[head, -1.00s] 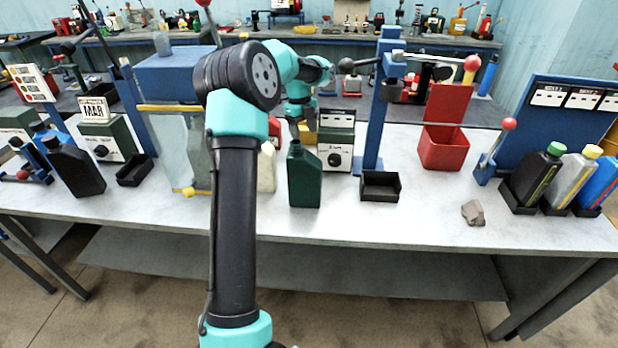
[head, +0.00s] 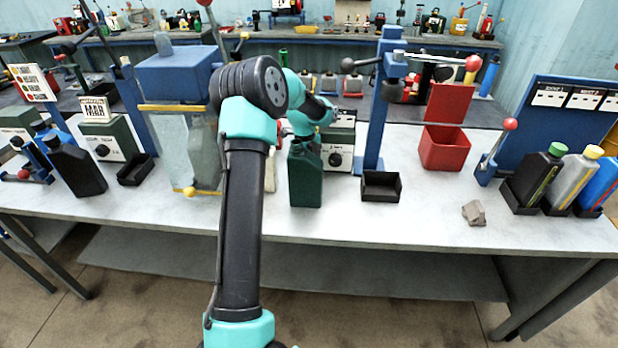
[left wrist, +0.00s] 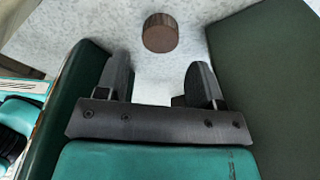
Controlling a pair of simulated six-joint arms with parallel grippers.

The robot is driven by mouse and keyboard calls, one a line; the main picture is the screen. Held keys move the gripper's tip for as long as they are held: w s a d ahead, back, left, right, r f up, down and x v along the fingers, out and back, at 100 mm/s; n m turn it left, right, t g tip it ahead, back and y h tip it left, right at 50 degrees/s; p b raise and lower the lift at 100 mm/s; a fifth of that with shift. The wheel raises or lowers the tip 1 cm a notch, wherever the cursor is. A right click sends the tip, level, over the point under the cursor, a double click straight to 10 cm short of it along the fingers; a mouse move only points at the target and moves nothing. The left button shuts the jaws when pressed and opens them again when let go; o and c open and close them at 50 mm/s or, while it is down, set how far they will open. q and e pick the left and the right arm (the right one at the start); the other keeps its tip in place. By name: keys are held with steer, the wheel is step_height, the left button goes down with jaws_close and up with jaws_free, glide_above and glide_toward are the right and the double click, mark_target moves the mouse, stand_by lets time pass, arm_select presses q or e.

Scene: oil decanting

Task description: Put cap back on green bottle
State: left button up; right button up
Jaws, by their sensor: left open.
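The green bottle (head: 305,180) stands upright on the white bench, with no cap visible on its top. My left arm reaches over the bench from the front, and its wrist is just behind the bottle's top. The fingers are hidden in the head view. In the left wrist view my left gripper (left wrist: 160,75) is open and empty, pointing down at the bench. A small brown round piece (left wrist: 160,33), seemingly the cap, lies beyond the fingertips, roughly centred between them. A green surface (left wrist: 78,110), probably the bottle, is close on the left. My right gripper is not in view.
A dark green dial box (head: 338,152) stands behind the bottle, with a black tray (head: 380,187) and blue post (head: 377,125) to its right. A glass-sided tank (head: 172,155) is left. Bare bench lies towards the red bin (head: 445,148).

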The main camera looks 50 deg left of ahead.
arm_select(q)
steer(key=shift+d+f, duration=0.15)
steer(key=shift+f, duration=1.15)
steer(key=shift+d+f, duration=0.15)
steer(key=shift+f, duration=1.15)
steer(key=shift+c, duration=0.2)
steer(key=c, duration=0.6)
steer(key=shift+r, duration=0.15)
steer(key=shift+c, duration=0.2)
step_height(320, 180, up, 18)
